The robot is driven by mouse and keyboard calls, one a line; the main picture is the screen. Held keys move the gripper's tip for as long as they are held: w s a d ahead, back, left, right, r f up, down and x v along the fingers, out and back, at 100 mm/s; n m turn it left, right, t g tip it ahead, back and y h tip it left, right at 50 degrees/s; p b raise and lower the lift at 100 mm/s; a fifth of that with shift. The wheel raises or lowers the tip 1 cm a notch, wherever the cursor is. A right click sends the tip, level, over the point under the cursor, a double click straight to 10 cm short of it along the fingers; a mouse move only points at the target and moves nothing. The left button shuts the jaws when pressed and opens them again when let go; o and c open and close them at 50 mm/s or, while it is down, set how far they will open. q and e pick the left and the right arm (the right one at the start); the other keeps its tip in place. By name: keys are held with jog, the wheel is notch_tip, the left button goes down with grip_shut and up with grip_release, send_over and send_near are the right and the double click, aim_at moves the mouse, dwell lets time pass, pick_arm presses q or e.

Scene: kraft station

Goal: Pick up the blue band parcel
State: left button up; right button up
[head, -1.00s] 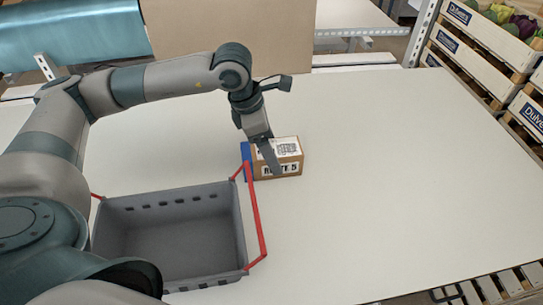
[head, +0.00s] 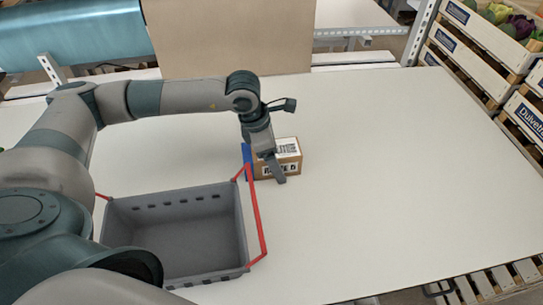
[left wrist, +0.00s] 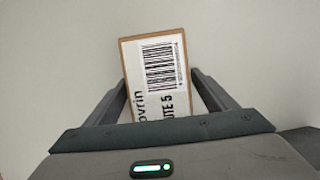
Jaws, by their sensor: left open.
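The parcel (head: 289,158) is a small brown box with a white barcode label and a blue band at its left end. It stands on the white table just right of the grey crate. My left gripper (head: 265,172) is open and low over the parcel, with a finger in front of its near face. In the left wrist view the parcel (left wrist: 158,75) lies between the two open fingers, tilted a little, its label facing the camera. The blue band is out of sight there. My right gripper is not in view.
An empty grey crate (head: 120,213) with red handles stands front left, its raised right handle (head: 256,215) close to the parcel. The table (head: 390,170) is clear to the right. A brown board (head: 225,40) stands behind. Wooden produce crates (head: 470,45) are at the far right.

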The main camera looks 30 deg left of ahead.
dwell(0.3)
pick_arm(q)
jog(key=c, duration=1.4)
jog(key=shift+r, duration=0.1)
jog(key=shift+r+b, duration=0.3)
jog(key=shift+r, duration=0.1)
notch_tip(320, 180, up, 8)
jog(key=b, duration=0.3)
jog(key=shift+r, duration=0.55)
